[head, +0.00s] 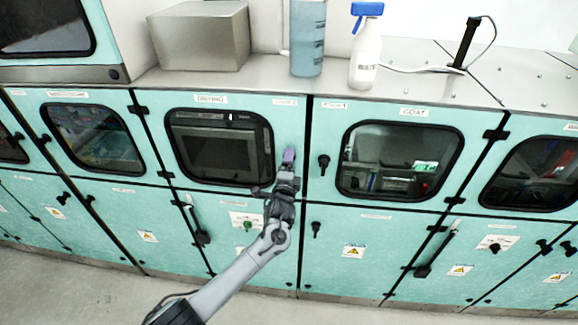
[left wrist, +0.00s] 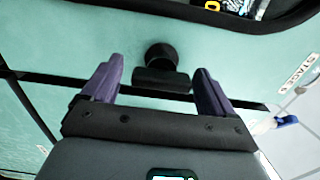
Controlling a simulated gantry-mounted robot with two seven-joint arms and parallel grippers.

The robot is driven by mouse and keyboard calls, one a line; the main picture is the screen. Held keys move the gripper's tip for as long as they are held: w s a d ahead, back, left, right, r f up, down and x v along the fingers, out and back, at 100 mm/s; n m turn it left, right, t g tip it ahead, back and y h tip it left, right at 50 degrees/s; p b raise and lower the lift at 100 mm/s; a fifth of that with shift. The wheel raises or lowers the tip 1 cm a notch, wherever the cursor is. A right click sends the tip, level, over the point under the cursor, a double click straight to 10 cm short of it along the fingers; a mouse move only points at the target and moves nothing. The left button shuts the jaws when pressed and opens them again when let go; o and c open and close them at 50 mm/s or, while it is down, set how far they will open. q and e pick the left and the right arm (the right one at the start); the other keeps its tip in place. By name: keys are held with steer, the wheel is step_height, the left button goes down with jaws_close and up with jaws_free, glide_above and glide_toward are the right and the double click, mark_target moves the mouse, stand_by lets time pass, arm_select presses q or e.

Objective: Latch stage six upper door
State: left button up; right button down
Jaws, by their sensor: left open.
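The stage six upper door (head: 183,180) is the turquoise panel with a dark window under the "DRYING" label in the head view; it looks flush with its frame. My left gripper (head: 288,160) is in front of the door's right edge and hides the latch there. In the left wrist view the open purple fingers of my left gripper (left wrist: 158,72) stand either side of the black latch handle (left wrist: 162,80). The handle has a round hub and a short bar lying crosswise between the fingers. I cannot tell whether they touch it. My right gripper is not in view.
A "STAGE" label (left wrist: 300,70) is beside the latch. The "COAT" door (head: 455,130) with its own black latch (head: 323,164) is to the right. Lower doors with handles (head: 202,236) are below. A steel box (head: 200,38), a beaker (head: 307,40) and a spray bottle (head: 364,60) stand on top.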

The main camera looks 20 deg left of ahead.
arm_select(q)
steer(key=b+v, duration=0.1)
steer(key=v, duration=0.9)
steer(key=shift+s, duration=0.4)
steer(key=shift+d, duration=0.1)
